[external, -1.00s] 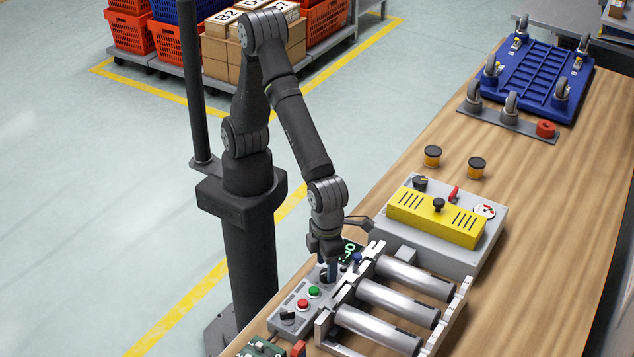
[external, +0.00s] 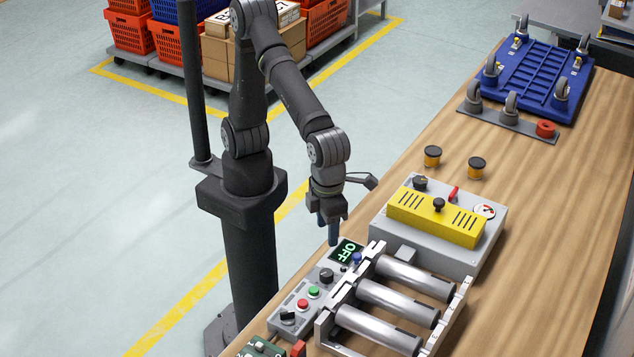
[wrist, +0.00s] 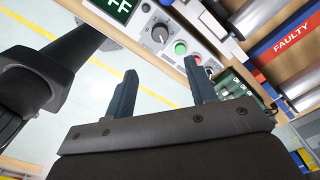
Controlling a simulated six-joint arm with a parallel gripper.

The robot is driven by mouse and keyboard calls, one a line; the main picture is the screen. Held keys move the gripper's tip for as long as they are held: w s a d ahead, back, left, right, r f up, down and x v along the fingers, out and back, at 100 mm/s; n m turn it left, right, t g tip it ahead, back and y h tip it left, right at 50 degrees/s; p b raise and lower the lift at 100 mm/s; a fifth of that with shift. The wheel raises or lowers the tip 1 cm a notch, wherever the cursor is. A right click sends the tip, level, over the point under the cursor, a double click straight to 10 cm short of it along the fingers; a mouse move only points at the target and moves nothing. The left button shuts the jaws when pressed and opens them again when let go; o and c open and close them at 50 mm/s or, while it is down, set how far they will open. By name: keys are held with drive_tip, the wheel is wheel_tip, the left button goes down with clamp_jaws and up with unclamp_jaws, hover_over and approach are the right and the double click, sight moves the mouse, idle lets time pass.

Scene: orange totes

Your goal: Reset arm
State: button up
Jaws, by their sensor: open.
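My gripper (external: 329,234) hangs above the far left end of the control panel (external: 296,300), with its fingers pointing down. In the wrist view my gripper (wrist: 160,95) shows two fingers spread apart with nothing between them. The panel has a display (external: 347,250) that reads OFF in green, a dark rotary knob (external: 326,275), a green button (external: 314,291) and a red button (external: 302,304). In the wrist view the knob (wrist: 160,33) is just beyond the fingers and apart from them.
A roller conveyor (external: 396,306) adjoins the panel. A grey box with a yellow cover (external: 436,217) stands behind it on the wooden bench (external: 545,215). A blue dolly (external: 535,78) lies at the back.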

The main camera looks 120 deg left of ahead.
sight(327, 272)
wheel_tip(327, 272, down, 14)
drive_tip(key=shift+r, duration=0.1)
drive_tip(key=shift+r+n, duration=0.2)
drive_tip(key=shift+n, duration=0.6)
drive_tip(key=n, duration=1)
drive_tip(key=shift+n, duration=2.3)
